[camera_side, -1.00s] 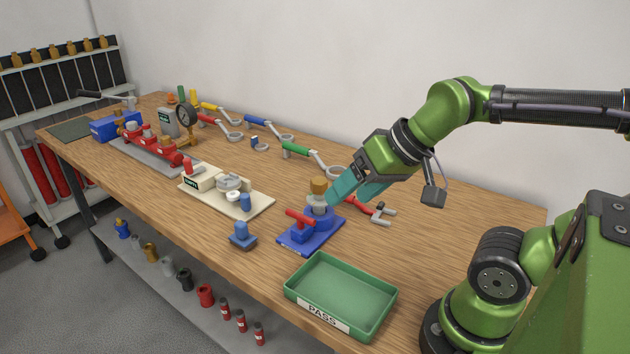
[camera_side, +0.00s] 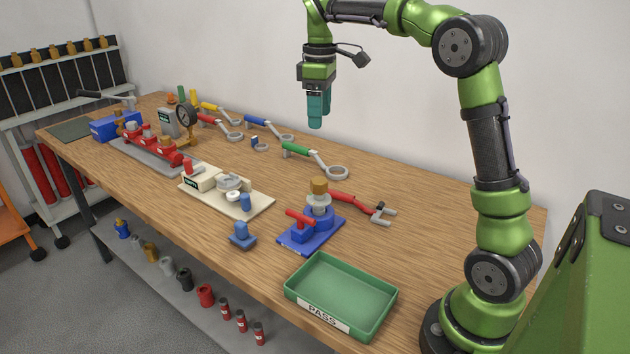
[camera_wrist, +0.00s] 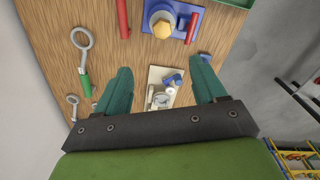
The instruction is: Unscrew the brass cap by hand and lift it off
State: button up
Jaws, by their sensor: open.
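The brass cap (camera_side: 319,186) sits on top of a grey valve body (camera_side: 319,203) held in a blue fixture (camera_side: 322,236) with a red handle. In the wrist view the cap (camera_wrist: 161,29) shows from above as a hexagon at the top. My gripper (camera_side: 315,124) points down, high above the table, behind the fixture and apart from the cap. In the wrist view its two teal fingers (camera_wrist: 165,78) are spread wide with nothing between them.
A green PASS tray (camera_side: 345,297) stands in front of the fixture. A red-handled wrench (camera_side: 357,202) lies close behind the fixture, and a green-handled ring wrench (camera_side: 312,158) lies farther left. A cream board (camera_side: 262,205) with parts and a blue block (camera_side: 242,236) are left.

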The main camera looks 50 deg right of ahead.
aim_at(319, 180)
notch_tip(319, 180, down, 17)
jog(key=shift+s+a, duration=0.1)
jog(key=shift+a, duration=0.05)
dwell(0.5)
jog(key=shift+c, duration=0.3)
jog(key=c, duration=1.2)
jog(key=n, duration=1.1)
jog(key=shift+r, duration=0.1)
jog(key=n, duration=0.4)
jog(key=shift+n, duration=0.4)
jog(key=shift+r, duration=1.95)
